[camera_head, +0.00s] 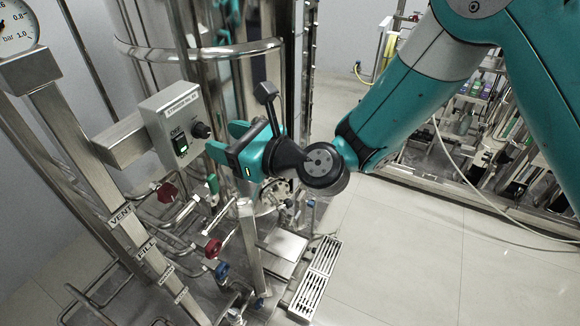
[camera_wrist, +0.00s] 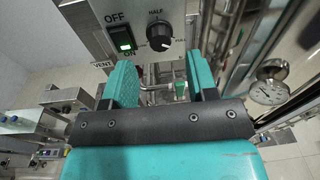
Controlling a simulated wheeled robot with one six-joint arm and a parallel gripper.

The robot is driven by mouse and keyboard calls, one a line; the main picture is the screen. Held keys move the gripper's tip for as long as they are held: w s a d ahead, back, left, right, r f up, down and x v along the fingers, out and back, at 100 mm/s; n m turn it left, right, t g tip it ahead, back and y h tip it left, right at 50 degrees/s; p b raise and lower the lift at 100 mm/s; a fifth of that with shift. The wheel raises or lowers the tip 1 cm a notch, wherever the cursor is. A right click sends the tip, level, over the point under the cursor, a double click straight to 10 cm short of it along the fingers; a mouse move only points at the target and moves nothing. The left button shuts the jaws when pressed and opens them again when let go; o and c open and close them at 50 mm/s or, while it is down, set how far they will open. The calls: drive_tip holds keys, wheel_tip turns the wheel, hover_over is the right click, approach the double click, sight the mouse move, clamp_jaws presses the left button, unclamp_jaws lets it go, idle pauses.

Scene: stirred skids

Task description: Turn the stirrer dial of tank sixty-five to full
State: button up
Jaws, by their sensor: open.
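A grey control box (camera_head: 172,118) on a steel arm carries a name label, too small to read surely. Its black stirrer dial (camera_head: 201,130) sits right of a green-lit OFF/ON switch (camera_head: 179,142). My gripper (camera_head: 227,140) is open and empty, close in front of the box, apart from the dial. In the wrist view its fingers (camera_wrist: 158,72) stand either side below the dial.
A steel tank (camera_head: 215,75) with a rail stands behind the box. Pipes with a red valve knob (camera_head: 212,249) and a blue one (camera_head: 222,271) lie below. A pressure gauge (camera_head: 15,28) is at upper left. Tiled floor at right is mostly clear.

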drive_tip(key=f+b+v, duration=0.1)
drive_tip(key=b+v, duration=0.5)
drive_tip(key=v, duration=0.7)
drive_tip(key=shift+r, duration=0.5)
drive_tip(key=shift+s, duration=0.1)
